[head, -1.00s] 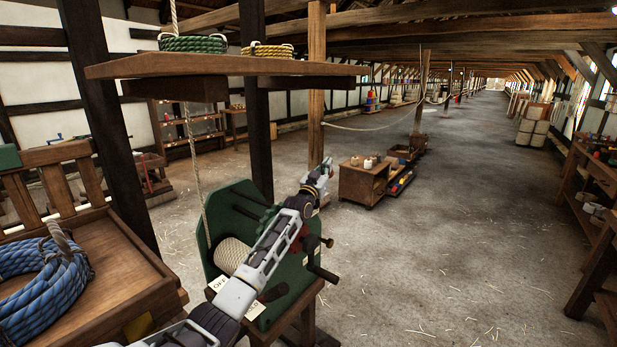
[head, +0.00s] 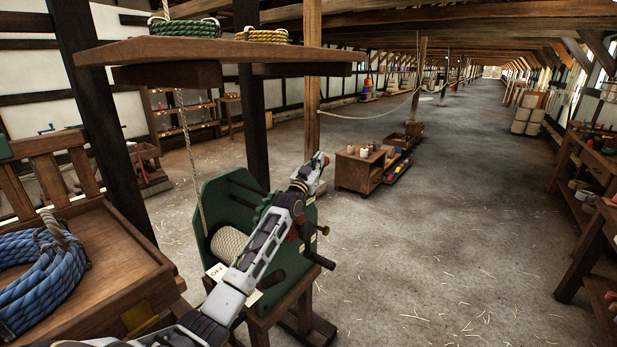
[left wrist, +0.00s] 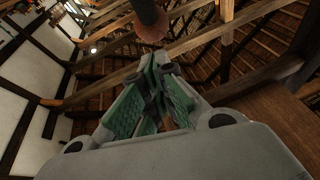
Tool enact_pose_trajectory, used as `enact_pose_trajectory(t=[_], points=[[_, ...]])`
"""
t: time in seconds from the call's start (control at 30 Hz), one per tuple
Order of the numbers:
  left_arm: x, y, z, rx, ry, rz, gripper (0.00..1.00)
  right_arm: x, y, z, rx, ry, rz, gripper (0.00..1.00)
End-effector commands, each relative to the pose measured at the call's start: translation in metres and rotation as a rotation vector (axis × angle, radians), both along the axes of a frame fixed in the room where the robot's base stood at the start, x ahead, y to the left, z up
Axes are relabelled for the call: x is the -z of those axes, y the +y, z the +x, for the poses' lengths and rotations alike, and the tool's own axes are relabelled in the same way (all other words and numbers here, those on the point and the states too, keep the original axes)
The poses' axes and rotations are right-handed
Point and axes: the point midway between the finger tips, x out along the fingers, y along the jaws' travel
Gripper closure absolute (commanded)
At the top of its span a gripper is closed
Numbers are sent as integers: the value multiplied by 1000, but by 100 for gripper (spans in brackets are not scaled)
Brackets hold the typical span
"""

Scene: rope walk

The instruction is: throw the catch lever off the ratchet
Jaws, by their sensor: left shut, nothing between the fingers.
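The green winch (head: 217,199) stands on a wooden stand, with a drum of pale rope (head: 228,243) between its plates. A green toothed part, seemingly the ratchet (head: 262,212), shows partly behind my left arm. A dark handle (head: 272,280), possibly the catch lever, sticks out beside the arm near a white OFF card (head: 217,271). My left gripper (head: 321,159) is shut and empty, above and beyond the winch, apart from that handle. In the left wrist view its green-padded fingers (left wrist: 158,65) are together. A dark rod with a brown round end (left wrist: 152,27) shows past the tips; I cannot tell what it is.
A wooden shelf (head: 130,53) with coiled ropes overhangs the winch. A hanging rope (head: 190,145) runs down to it. A tray with a blue rope coil (head: 42,280) is at the left. A small cabinet (head: 358,174) stands beyond.

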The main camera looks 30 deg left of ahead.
Motion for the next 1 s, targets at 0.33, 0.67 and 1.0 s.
enact_pose_trajectory(t=[0.33,0.67,1.0], points=[[10,-2,-26,0,2,-1,100,0,0,0,0,0,0,60],[19,-3,-52,-1,1,1,100,0,0,0,0,0,0,60],[26,-4,-72,0,1,0,100,0,0,0,0,0,0,60]])
